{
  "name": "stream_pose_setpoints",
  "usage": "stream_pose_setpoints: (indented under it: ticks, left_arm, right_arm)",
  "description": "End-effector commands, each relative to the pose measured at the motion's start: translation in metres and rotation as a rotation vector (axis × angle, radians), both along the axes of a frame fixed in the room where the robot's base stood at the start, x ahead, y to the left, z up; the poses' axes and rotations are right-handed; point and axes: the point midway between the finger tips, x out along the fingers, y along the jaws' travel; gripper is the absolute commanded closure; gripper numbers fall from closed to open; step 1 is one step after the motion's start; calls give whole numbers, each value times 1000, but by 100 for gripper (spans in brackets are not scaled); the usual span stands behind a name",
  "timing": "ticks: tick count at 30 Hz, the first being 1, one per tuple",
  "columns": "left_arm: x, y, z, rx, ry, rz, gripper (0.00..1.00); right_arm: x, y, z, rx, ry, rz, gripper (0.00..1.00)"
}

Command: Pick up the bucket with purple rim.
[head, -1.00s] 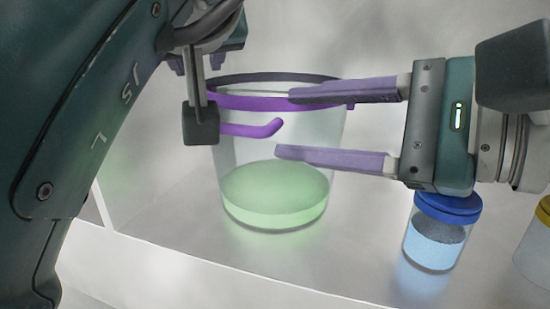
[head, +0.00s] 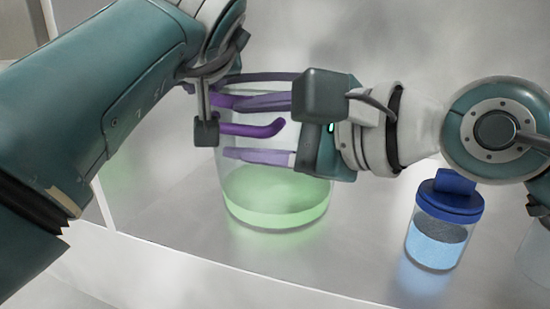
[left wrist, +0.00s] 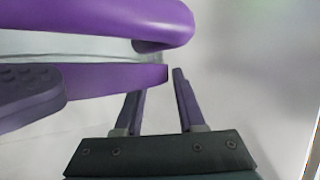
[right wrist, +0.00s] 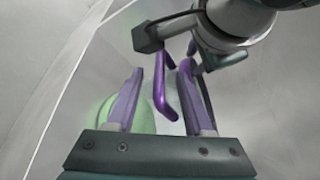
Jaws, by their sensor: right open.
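The clear bucket (head: 235,185) holds green contents and has a purple rim (head: 222,101). It stands upright on a pale surface. A curved purple handle (head: 255,129) sticks out at its front. My right gripper (head: 228,128) is open, its purple fingers in front of the bucket from the right. In the right wrist view, the handle (right wrist: 160,90) appears between the open fingers (right wrist: 160,68); contact cannot be told. My left gripper is mostly hidden in the head view; in the left wrist view its fingers (left wrist: 172,82) are apart, close to purple parts that partly cover them.
A blue-lidded jar (head: 437,245) with pale blue contents stands right of the bucket, below my right arm. Another container is partly visible at the right edge. A raised pale edge (head: 250,277) runs along the front. The surface between bucket and jar is clear.

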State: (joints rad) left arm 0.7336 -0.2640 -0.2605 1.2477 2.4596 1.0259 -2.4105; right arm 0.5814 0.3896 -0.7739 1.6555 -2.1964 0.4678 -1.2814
Motion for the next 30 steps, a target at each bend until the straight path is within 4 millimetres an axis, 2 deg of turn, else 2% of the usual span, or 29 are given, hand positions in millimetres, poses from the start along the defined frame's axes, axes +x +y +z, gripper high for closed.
stream_pose_setpoints:
  ticks: [6,17,27,30]
  left_arm:
    - [13,4,-6,1,0,1,61]
    - [16,5,-7,0,0,1,61]
    - [15,4,-7,0,0,0,97]
    - [15,4,-7,0,0,0,100]
  right_arm:
    - [9,11,-3,0,1,0,48]
    - [10,14,-4,0,0,0,48]
    - [10,13,-4,-1,1,1,84]
    - [10,13,-4,-1,1,1,95]
